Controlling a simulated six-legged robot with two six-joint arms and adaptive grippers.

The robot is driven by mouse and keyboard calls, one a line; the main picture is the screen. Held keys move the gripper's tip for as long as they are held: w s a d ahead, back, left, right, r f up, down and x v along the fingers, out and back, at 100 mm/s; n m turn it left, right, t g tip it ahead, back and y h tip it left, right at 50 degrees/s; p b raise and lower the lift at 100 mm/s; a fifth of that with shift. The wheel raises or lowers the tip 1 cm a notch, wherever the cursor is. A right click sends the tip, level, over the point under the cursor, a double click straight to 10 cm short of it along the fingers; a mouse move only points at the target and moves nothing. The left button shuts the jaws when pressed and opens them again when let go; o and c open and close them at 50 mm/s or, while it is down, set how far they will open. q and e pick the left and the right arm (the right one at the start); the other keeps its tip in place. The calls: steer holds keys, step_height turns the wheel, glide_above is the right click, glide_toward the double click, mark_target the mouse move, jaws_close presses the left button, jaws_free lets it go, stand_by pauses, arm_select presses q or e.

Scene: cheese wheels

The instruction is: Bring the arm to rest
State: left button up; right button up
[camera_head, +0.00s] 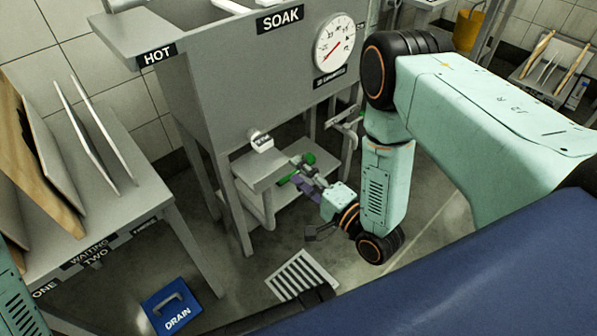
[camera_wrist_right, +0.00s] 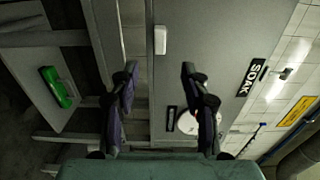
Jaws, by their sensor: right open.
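My right arm (camera_head: 388,190) is mint green and reaches down from the right in the head view. Its gripper (camera_head: 298,176) is beside a small grey ledge on the front of the soak tank. In the right wrist view the gripper (camera_wrist_right: 160,88) has its two dark purple fingers wide apart, with nothing between them. A green item (camera_head: 308,158) shows close behind the gripper in the head view. In the wrist view a green block-like item (camera_wrist_right: 58,87) lies on a grey shelf, clear of the fingers. My left gripper is not in view.
The grey soak tank (camera_head: 235,85) with a dial (camera_head: 335,45) stands behind the gripper. A table (camera_head: 150,215) with upright boards is at left. A blue drain box (camera_head: 170,305) and a floor grate (camera_head: 300,275) lie below.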

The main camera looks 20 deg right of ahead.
stand_by(0.3)
steer(key=s+d+f+n+g+h+p, duration=0.2)
steer(key=s+f+n+g+h, duration=0.2)
steer(key=s+f+n+g, duration=0.9)
steer(key=s+r+g+h+p, duration=0.1)
steer(key=s+r+g+p, duration=0.1)
steer(key=s+r, duration=0.3)
steer(key=s+d+r+g+h+p, duration=0.1)
steer(key=s+r+p, duration=0.3)
steer(key=s, duration=0.8)
steer(key=shift+s+d+r+n+g, duration=0.25)
steer(key=shift+r+g, duration=0.25)
steer(key=shift+r, duration=0.25)
steer(key=shift+w, duration=0.1)
